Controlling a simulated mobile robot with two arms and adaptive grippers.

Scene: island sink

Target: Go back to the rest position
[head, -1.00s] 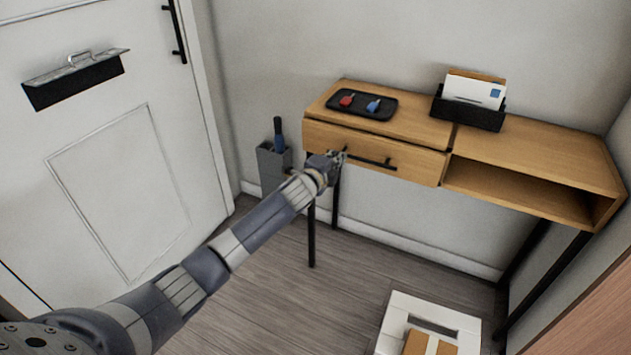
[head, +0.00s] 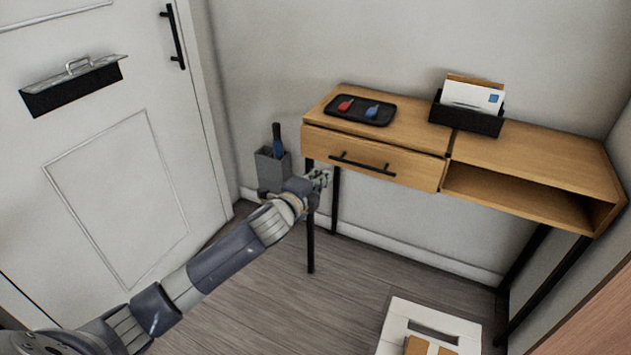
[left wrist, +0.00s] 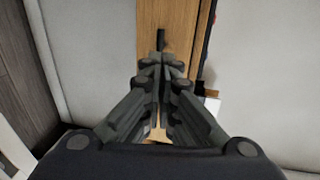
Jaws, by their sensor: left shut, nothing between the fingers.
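My left gripper (head: 321,178) is shut and empty in the head view, below and left of the desk's drawer (head: 372,156). It is apart from the black drawer handle (head: 362,163). The drawer looks shut. In the left wrist view the fingers of my left gripper (left wrist: 163,75) are together, with the wooden furniture (left wrist: 180,18) beyond them. My left arm reaches in from the lower left. My right gripper is not in view.
A grey umbrella stand (head: 272,171) is by the wall. A white stool (head: 457,323) with a cardboard box stands in front. A white door (head: 110,150) is left.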

